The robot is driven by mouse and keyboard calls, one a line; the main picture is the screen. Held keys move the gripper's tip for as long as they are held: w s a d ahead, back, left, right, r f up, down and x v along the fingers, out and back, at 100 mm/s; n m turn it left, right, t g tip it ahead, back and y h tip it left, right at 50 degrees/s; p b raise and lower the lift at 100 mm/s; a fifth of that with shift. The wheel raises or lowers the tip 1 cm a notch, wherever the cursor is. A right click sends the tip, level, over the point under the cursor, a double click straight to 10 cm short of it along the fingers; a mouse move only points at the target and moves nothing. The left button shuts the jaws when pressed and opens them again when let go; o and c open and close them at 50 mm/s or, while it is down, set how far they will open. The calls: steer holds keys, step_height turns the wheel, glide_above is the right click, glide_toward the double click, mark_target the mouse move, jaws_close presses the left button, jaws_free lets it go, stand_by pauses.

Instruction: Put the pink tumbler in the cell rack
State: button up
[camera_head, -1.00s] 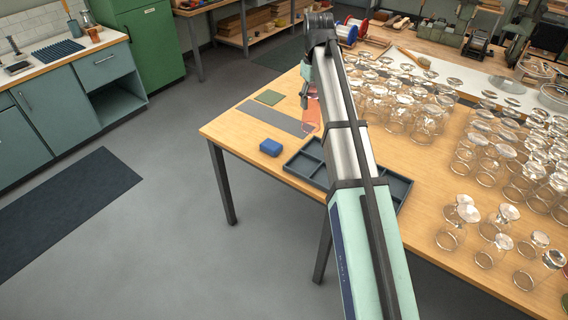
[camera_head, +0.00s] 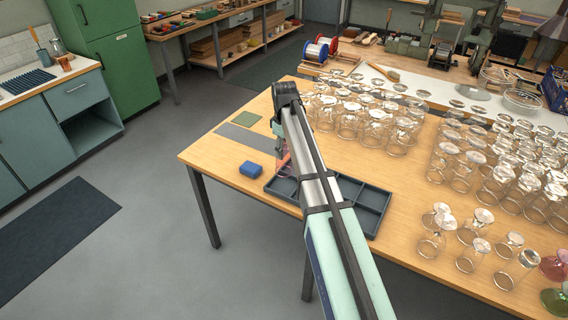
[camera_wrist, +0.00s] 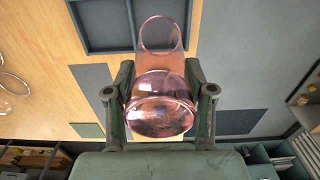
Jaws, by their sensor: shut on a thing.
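The pink tumbler (camera_wrist: 160,95) is a clear pink glass, held between the two fingers of my gripper (camera_wrist: 158,68) in the wrist view. One round end faces the wrist camera and the other points toward the rack side. In the head view the tumbler (camera_head: 284,168) shows only partly behind my arm. The cell rack (camera_head: 386,207) is a dark blue-grey divided tray on the wooden table, partly hidden by my arm. The tumbler appears near the rack's left end; its height above it is unclear. The rack's edge also shows at the top of the wrist view (camera_wrist: 90,48).
A blue block (camera_head: 251,170) lies left of the rack. A grey mat (camera_head: 248,138) and a green square (camera_head: 246,120) lie behind it. Many clear glasses (camera_head: 375,132) crowd the table's back and right. Pink-red (camera_head: 555,264) and green glassware (camera_head: 556,301) stand at the right edge.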

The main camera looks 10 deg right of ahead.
step_height(320, 180, down, 8)
steer(key=p, duration=0.1)
steer(key=shift+p, duration=0.35)
steer(key=shift+f, duration=0.1)
steer(key=o, duration=1.4)
step_height(320, 180, up, 12)
steer(key=b, duration=0.3)
steer(key=shift+b, duration=0.4)
